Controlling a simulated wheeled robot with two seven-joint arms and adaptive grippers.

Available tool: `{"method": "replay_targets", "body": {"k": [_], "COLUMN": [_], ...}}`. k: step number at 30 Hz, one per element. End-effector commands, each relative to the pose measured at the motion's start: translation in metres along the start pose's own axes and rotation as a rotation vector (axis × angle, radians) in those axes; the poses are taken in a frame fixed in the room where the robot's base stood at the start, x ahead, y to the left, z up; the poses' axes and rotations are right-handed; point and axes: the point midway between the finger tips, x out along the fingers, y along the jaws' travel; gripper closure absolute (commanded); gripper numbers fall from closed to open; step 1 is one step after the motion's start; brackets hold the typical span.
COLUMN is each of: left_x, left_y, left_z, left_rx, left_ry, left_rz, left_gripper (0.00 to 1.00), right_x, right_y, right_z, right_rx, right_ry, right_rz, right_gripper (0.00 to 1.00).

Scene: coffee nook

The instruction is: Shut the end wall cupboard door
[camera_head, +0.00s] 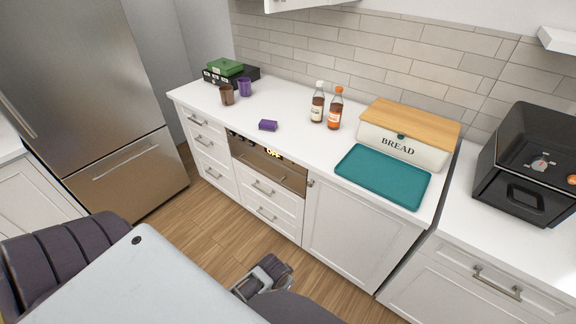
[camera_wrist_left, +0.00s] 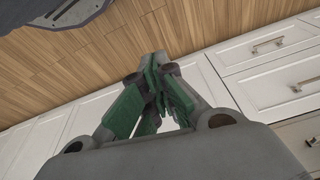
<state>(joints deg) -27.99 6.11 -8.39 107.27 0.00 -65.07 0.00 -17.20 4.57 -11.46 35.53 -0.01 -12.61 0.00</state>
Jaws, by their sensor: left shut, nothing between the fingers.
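White wall cupboard parts show only at the top of the head view. One lower edge (camera_head: 300,4) is at the top centre, and another white corner (camera_head: 560,39) is at the right edge. Both are cut off, so I cannot tell which is the end wall cupboard or how its door stands. My left gripper (camera_head: 266,274) is low, in front of the base drawers and well below the wall cupboards. In the left wrist view its green-padded fingers (camera_wrist_left: 155,95) are together and empty. My right gripper is not in view.
The counter (camera_head: 215,111) holds brown and purple mugs, two bottles, a purple block, a teal tray (camera_head: 383,176) and a bread box (camera_head: 405,140). A steel fridge (camera_head: 85,100) is at the left. Wooden floor (camera_head: 205,225) lies open before the drawers.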

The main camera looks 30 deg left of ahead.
Motion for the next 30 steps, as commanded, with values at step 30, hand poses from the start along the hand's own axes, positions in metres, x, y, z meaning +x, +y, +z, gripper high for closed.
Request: {"method": "replay_targets", "body": {"k": [30], "left_x": [-0.203], "left_y": [-0.007], "left_z": [-0.043], "left_rx": [-0.010], "left_ry": [0.069], "left_rz": [-0.012], "left_gripper": [1.00], "right_x": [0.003], "right_y": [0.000], "right_z": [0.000], "right_rx": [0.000], "right_ry": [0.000], "right_rz": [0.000], "right_gripper": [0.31]}}
